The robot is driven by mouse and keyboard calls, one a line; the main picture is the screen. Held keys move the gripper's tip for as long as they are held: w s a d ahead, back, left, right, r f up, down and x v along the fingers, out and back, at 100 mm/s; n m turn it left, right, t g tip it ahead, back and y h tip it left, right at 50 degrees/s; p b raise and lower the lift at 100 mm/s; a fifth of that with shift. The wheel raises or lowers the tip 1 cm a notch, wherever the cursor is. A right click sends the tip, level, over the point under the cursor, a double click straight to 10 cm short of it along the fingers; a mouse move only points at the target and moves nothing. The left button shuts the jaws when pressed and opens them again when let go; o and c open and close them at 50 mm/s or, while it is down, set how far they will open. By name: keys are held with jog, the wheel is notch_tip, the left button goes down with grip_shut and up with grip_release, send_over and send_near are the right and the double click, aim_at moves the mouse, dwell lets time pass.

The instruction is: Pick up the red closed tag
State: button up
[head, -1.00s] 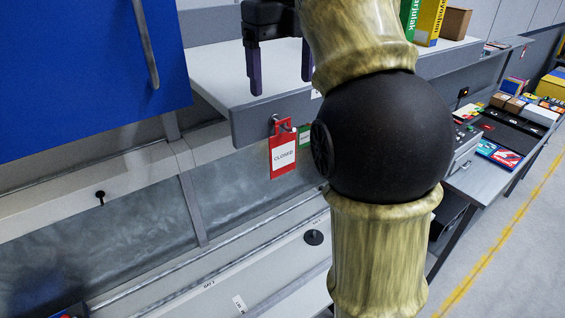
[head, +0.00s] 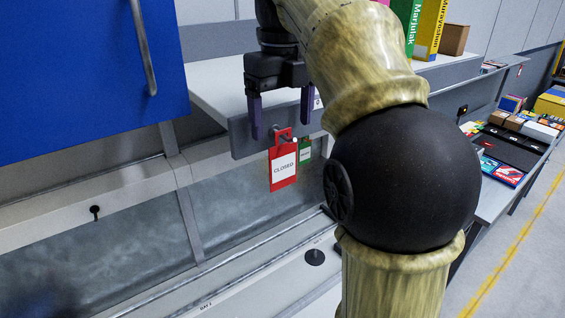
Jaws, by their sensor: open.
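The red tag (head: 283,168) with a white "CLOSED" label hangs from a hook on the front edge of the grey shelf (head: 215,90) in the head view. A green tag (head: 305,150) hangs just right of it, partly covered. My gripper (head: 281,127) is open, with its two purple fingers pointing down. In the picture, the fingers lie either side of the red tag's top and hook. The tag's body hangs below the fingertips. I cannot tell the depth between the fingers and the tag, and I see no grip on it.
A blue panel with a handle (head: 144,45) fills the upper left. Books (head: 430,28) and a brown box (head: 453,40) stand on the shelf at the back right. A table with several small items (head: 505,150) is at the right. Space below the tags looks clear.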

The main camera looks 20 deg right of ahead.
aim_at(282, 134)
jog(key=shift+f, duration=0.7)
jog(key=shift+s+a+f+p, duration=0.1)
jog(key=shift+f+p, duration=0.1)
jog(key=shift+f, duration=0.45)
jog(key=shift+s+a+f+p, duration=0.1)
jog(key=shift+f+p, duration=0.05)
jog(key=shift+f, duration=0.45)
jog(key=shift+d+f, duration=0.25)
jog(key=shift+f, duration=0.25)
jog(key=shift+s+a, duration=0.1)
jog(key=c, duration=1.1)
